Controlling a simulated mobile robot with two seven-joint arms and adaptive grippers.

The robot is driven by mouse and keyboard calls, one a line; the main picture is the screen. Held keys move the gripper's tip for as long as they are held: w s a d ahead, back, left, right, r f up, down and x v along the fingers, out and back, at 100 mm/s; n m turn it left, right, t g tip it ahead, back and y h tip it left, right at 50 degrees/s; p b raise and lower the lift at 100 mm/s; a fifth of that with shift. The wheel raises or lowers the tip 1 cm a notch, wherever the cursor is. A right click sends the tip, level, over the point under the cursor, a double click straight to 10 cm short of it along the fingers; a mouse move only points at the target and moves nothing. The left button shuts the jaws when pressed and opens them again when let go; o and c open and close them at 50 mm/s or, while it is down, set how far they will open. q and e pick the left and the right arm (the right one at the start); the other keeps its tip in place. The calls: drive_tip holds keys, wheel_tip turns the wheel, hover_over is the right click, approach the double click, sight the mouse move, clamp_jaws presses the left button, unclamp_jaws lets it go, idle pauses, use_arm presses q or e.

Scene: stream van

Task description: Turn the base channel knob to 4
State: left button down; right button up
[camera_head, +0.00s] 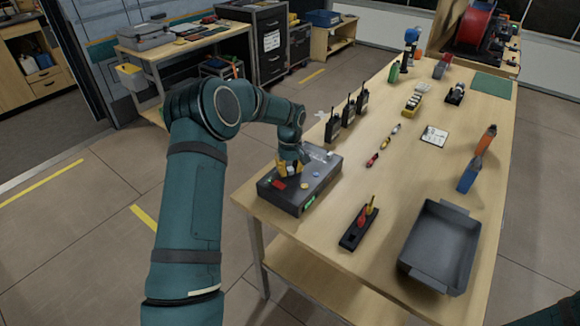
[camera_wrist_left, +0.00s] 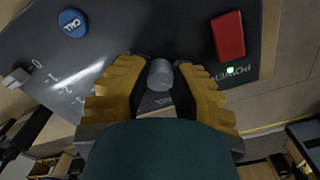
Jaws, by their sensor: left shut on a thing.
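The dark base station box (camera_head: 318,190) sits at the near left corner of the wooden table. My left gripper (camera_head: 290,170) points down onto its top. In the left wrist view, the yellow fingers of my left gripper (camera_wrist_left: 160,82) are closed around a grey round knob (camera_wrist_left: 160,72). The label beneath the knob is partly hidden, and I cannot read the knob's setting. A red power switch (camera_wrist_left: 228,36) with a lit green lamp (camera_wrist_left: 230,70) is to its right. A blue button (camera_wrist_left: 73,23) and printed marks are to its left. My right gripper is out of view.
A grey lever or slider (camera_wrist_left: 15,78) shows at the wrist view's left edge. Several black radios (camera_head: 347,110) stand behind the box. A black holder with screwdrivers (camera_head: 352,235) and a grey tray (camera_head: 440,245) are to the right. The table's middle has clear patches.

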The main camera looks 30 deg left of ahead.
use_arm(q)
drive_tip(key=m+p, duration=0.1)
drive_tip(key=m, duration=0.4)
drive_tip(key=shift+s+d+m, duration=0.1)
drive_tip(key=shift+m, duration=0.3)
drive_tip(key=m+p, duration=0.1)
drive_tip(key=m, duration=0.2)
drive_tip(key=shift+m, duration=0.3)
drive_tip(key=m+p, duration=0.1)
drive_tip(key=m, duration=0.4)
drive_tip(key=shift+f, duration=0.1)
drive_tip(key=m+p, duration=0.1)
drive_tip(key=m, duration=0.4)
drive_tip(key=shift+m, duration=0.3)
drive_tip(key=c, duration=0.7)
unclamp_jaws()
drive_tip(key=shift+a, duration=0.2)
drive_tip(key=shift+c, duration=0.2)
